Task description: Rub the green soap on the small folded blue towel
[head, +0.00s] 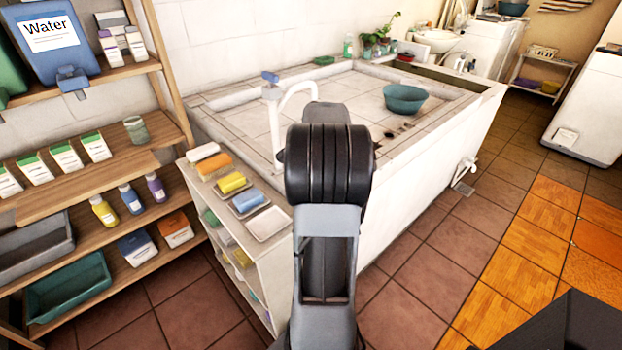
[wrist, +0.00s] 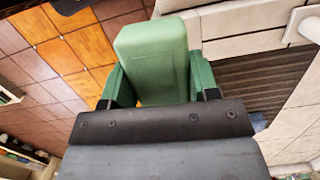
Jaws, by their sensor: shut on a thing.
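The green soap (wrist: 150,55) is a large green block in the wrist view. My gripper (wrist: 158,88) is shut on it, with a finger on either side. In the head view my arm hides the gripper and the soap. A small blue block (head: 250,201) lies on a dish on top of the white cabinet, left of my arm. I cannot tell whether it is the folded blue towel or a soap. No other clear blue towel shows.
The white cabinet's top also holds white, orange and yellow blocks (head: 231,183) and an empty white dish (head: 267,225). The tiled washbasin (head: 340,90) stands behind my arm with a teal bowl (head: 405,98). Wooden shelves (head: 70,190) stand at left.

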